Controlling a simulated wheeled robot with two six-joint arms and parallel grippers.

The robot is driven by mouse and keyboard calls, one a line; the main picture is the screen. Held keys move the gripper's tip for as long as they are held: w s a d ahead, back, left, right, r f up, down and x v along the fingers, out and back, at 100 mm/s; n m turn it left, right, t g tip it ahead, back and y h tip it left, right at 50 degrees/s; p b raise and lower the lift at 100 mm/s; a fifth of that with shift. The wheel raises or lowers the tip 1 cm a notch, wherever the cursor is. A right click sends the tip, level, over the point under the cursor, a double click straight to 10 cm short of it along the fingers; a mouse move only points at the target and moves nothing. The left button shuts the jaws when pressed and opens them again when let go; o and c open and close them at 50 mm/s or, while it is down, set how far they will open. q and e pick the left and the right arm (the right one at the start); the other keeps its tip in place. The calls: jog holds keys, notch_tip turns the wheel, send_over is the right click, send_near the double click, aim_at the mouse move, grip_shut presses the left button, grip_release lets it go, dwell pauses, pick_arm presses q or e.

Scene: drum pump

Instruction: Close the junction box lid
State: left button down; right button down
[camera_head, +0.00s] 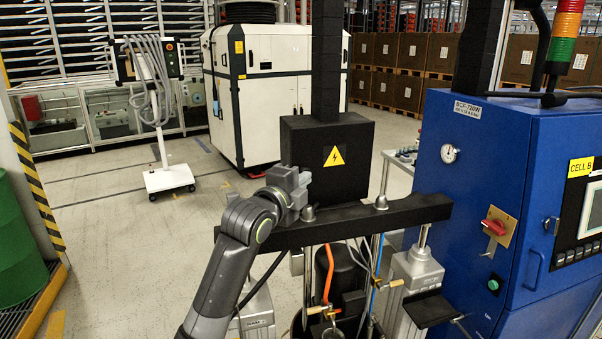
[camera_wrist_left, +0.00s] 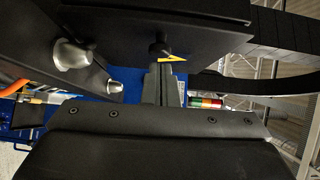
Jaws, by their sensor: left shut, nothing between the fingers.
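The junction box (camera_head: 360,150) is black and sits on a black crossbeam at the centre of the head view. Its lid (camera_head: 310,145) faces me with a yellow warning triangle and looks flat against the box; a small gap cannot be ruled out. My left gripper (camera_head: 303,183) is shut and empty at the lower left edge of the lid. In the left wrist view the gripper's fingers (camera_wrist_left: 163,84) point at the dark lid (camera_wrist_left: 150,22), close to its yellow mark. Whether they touch it is unclear. My right gripper is not in view.
The crossbeam (camera_head: 345,225) carries silver domed caps below the box. Hoses and an orange pipe (camera_head: 328,270) hang beneath it. A blue cabinet (camera_head: 470,170) stands close on the right. A black post rises behind the box. Open floor (camera_head: 120,240) lies to the left.

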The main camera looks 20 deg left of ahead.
pick_arm(q)
jog(key=shift+w+a, duration=0.15)
jog(key=shift+w, duration=0.15)
jog(key=shift+w+a+r, duration=0.15)
jog(key=shift+w+a, duration=0.4)
jog(key=shift+a, duration=0.2)
